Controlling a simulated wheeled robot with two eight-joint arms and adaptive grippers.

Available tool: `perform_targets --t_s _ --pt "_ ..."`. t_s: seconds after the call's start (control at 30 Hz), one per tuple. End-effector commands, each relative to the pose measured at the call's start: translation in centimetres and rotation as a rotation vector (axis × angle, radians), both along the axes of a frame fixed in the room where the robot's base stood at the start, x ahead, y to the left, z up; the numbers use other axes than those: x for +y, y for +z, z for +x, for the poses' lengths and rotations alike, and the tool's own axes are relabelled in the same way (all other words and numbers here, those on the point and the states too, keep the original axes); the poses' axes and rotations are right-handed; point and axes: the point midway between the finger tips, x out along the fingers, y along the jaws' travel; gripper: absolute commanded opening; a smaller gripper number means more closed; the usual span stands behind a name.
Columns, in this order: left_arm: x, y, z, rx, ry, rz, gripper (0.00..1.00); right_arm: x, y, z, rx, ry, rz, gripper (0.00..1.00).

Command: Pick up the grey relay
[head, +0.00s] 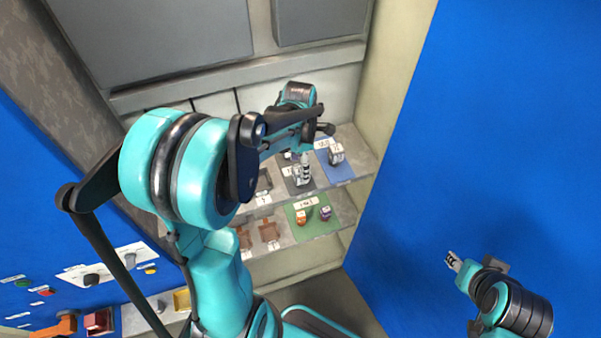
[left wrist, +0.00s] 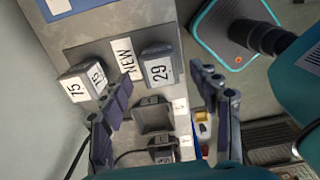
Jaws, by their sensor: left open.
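Two dark grey relays with white number labels show in the left wrist view. In the head view my left gripper (head: 303,172) is low over the upper shelf. My right gripper (head: 453,261) is far to the right, by the blue wall; its jaw opening is too small to judge.
A blue mat (head: 341,172) with a pale object (head: 336,153) lies right of my left gripper. A green mat (head: 325,225) on the lower shelf holds an orange object (head: 301,216) and a purple one (head: 325,213). An empty-looking dark holder (left wrist: 152,116) is near the left fingers.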

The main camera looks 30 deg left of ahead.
Motion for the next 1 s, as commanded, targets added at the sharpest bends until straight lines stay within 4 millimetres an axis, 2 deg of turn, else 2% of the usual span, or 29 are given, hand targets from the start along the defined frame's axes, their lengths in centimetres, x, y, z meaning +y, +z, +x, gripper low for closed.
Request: perform_targets --t_s 0.4,0.5,0.73,0.93,0.97,1.0 --pt "-0.3 -5.9 0.3 -0.002 -0.003 0.001 0.62 0.0 -1.6 0.0 0.000 0.000 0.000 0.40" --pt "-0.3 -6.5 0.2 -0.002 -0.003 0.001 0.62 0.0 -1.7 0.0 0.000 0.000 0.000 0.40" --pt "-0.3 -6.5 0.2 -0.002 -0.004 0.001 0.62 0.0 -1.7 0.0 0.000 0.000 0.000 0.40" --pt "-0.3 -6.5 0.2 -0.002 -0.004 0.001 0.09 0.0 -1.7 0.0 0.000 0.000 0.000 0.40" --pt "-0.3 -6.5 0.2 -0.002 -0.004 0.001 0.05 0.0 -1.7 0.0 0.000 0.000 0.000 0.40" --pt "-0.3 -6.5 0.2 -0.002 -0.004 0.001 0.05 0.0 -1.7 0.0 0.000 0.000 0.000 0.40"
